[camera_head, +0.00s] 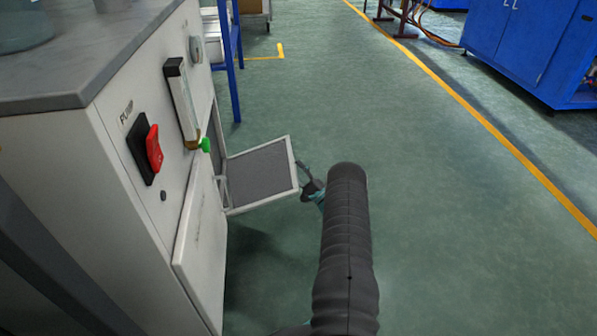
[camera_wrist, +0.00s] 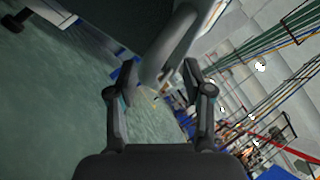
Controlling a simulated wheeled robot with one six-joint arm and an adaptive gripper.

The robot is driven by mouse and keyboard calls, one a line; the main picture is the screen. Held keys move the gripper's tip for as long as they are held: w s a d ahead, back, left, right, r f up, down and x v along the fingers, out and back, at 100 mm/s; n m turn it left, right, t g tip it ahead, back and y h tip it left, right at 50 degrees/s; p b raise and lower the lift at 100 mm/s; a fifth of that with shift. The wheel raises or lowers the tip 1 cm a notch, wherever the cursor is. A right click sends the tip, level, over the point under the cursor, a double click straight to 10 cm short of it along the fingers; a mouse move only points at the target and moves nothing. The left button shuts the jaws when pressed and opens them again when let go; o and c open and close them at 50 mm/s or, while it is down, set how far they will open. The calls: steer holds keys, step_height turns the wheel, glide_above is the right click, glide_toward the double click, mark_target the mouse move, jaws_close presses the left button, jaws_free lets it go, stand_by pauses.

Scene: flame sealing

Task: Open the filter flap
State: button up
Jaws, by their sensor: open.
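The filter flap (camera_head: 262,174), a white frame around a grey panel, stands swung out from the side of the white cabinet (camera_head: 150,230). My gripper (camera_head: 310,183) is at the flap's outer right edge in the head view, partly hidden behind my dark arm. In the wrist view my gripper (camera_wrist: 150,82) has its two fingers apart. A pale grey piece, seemingly the flap's edge (camera_wrist: 178,45), reaches between and beyond the fingertips. I cannot tell whether a finger touches it.
The cabinet front carries a red switch (camera_head: 154,148) and a flow tube with a green knob (camera_head: 205,145). A blue rack leg (camera_head: 229,60) stands behind the flap. Blue cabinets (camera_head: 520,45) are at the far right. The green floor right of my arm is clear.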

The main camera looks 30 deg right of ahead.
steer(key=shift+a+f, duration=0.25)
steer(key=shift+a, duration=0.2)
steer(key=shift+d, duration=0.1)
steer(key=v, duration=1.2)
steer(key=shift+d, duration=0.3)
steer(key=shift+r, duration=0.15)
